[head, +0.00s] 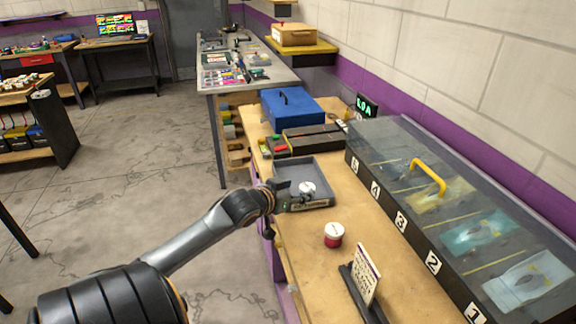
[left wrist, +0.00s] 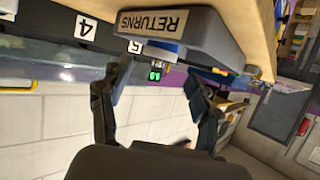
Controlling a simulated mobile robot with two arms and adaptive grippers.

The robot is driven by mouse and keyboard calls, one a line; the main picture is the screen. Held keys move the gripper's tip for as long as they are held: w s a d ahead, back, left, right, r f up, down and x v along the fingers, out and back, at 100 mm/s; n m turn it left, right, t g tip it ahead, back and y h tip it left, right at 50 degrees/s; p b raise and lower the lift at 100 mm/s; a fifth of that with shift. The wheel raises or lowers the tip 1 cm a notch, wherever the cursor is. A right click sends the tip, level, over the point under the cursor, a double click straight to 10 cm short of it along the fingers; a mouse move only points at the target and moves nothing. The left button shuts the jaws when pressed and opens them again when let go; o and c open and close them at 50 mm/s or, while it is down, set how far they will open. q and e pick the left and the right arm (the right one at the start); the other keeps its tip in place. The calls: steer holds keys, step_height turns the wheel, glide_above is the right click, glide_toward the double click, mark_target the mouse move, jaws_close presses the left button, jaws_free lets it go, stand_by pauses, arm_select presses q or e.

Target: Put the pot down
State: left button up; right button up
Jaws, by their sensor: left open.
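A small white-topped pot (head: 307,187) stands in the grey returns tray (head: 328,172), close beside my left gripper (head: 290,195). Its lower part is partly hidden. A second pot (head: 333,236), red with a white lid, stands upright on the wooden bench in front of the tray. My left gripper is at the tray's near left side. In the left wrist view, its two fingers (left wrist: 157,95) are apart with nothing visible between them. That view is upside down and shows the tray's RETURNS label (left wrist: 152,22); no pot shows there. My right gripper is out of view.
A long glass-topped case (head: 450,220) with numbered bays and a yellow handle (head: 428,175) runs along the right. A blue box (head: 291,106) stands behind the tray. A small sign card (head: 366,274) stands at the front. Bare bench surrounds the red pot.

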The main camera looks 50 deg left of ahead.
arm_select(q)
steer(key=v, duration=0.3)
steer(key=shift+s, duration=0.15)
steer(key=shift+s+r, duration=0.3)
steer(key=shift+s, duration=0.05)
